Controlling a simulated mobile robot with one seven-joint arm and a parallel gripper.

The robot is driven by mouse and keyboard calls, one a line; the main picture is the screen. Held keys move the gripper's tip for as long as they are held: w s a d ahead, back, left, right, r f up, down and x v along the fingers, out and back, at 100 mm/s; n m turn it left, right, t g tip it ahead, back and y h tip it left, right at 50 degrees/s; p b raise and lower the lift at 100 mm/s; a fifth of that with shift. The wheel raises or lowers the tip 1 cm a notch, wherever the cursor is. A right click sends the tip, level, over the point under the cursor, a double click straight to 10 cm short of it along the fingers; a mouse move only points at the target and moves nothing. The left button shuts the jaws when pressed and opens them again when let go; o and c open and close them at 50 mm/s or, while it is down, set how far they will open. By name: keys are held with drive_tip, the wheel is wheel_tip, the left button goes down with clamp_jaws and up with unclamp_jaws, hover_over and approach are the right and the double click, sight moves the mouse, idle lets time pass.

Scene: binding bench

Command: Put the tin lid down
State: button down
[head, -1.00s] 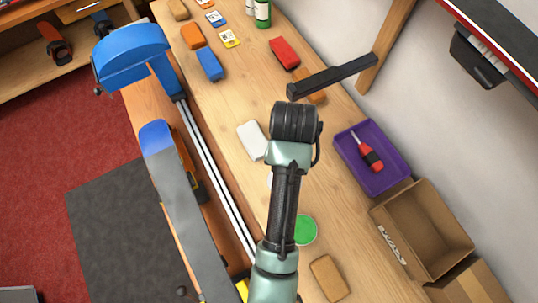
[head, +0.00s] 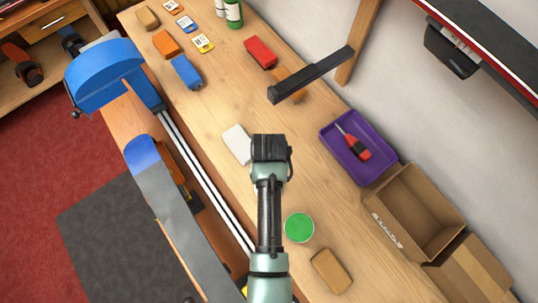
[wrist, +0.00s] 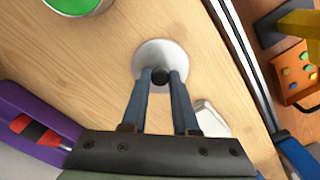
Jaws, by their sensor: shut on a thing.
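The tin lid (wrist: 158,62) is a pale round disc with a small dark knob. My gripper (wrist: 161,78) is shut on the knob, one blue-grey finger on each side. The lid lies flat over bare wood; I cannot tell whether it touches the bench. In the head view my arm hides the lid and fingertips. An open round tin (head: 299,227) with a bright green inside stands on the bench right of my arm. Its rim also shows at the top left of the wrist view (wrist: 76,12), apart from the lid.
A white block (head: 237,144) lies close by the gripper. A tan block (head: 331,271) sits near the tin. A purple tray (head: 337,169) with a red screwdriver and an open cardboard box (head: 398,235) are at the right. A dark bar (head: 311,75) juts over the bench.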

drive_tip(key=shift+f, duration=0.2)
drive_tip(key=c, duration=0.7)
unclamp_jaws()
